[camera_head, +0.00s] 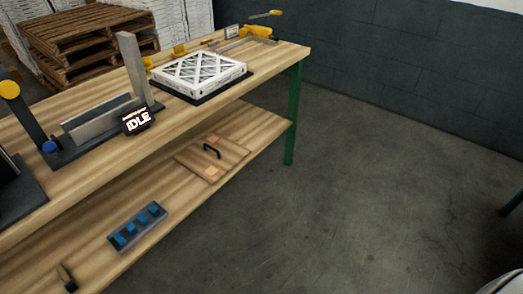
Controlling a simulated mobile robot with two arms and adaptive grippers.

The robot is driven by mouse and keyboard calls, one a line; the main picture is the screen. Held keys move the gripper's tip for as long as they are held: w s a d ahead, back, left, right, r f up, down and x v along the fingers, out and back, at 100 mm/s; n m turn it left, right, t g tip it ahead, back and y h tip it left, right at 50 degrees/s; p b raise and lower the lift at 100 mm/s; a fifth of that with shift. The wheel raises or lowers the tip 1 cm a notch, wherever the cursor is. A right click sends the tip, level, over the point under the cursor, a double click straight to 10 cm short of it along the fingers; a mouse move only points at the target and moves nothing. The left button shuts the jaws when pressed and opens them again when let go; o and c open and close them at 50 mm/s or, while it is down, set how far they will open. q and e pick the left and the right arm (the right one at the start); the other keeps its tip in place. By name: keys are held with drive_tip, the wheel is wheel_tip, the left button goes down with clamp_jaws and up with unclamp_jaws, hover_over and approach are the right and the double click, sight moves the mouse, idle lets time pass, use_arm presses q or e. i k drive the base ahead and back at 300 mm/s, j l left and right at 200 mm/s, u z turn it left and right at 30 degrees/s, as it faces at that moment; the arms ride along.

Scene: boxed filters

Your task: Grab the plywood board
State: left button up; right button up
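A plywood board (226,166) with a black handle (212,151) lies flat on the lower shelf of the wooden workbench. It has two small orange-pink patches near its edges. Its wood tone is close to that of the shelf (174,181) under it. Part of the shelf's back is hidden by the bench top. Neither of my grippers shows in the head view.
The bench top (200,112) holds a boxed filter (198,72), a metal fixture with an "IDLE" sign (137,121) and yellow clamps (258,31). A tray with blue pieces (137,227) shares the lower shelf. A green leg (293,115) stands at the right end. Grey floor (330,215) in front is clear.

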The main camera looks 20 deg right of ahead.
sight(214, 156)
drive_tip(key=z, duration=0.2)
drive_tip(key=u, duration=0.2)
drive_tip(key=i+l+u, duration=0.8)
drive_tip(key=u, duration=0.15)
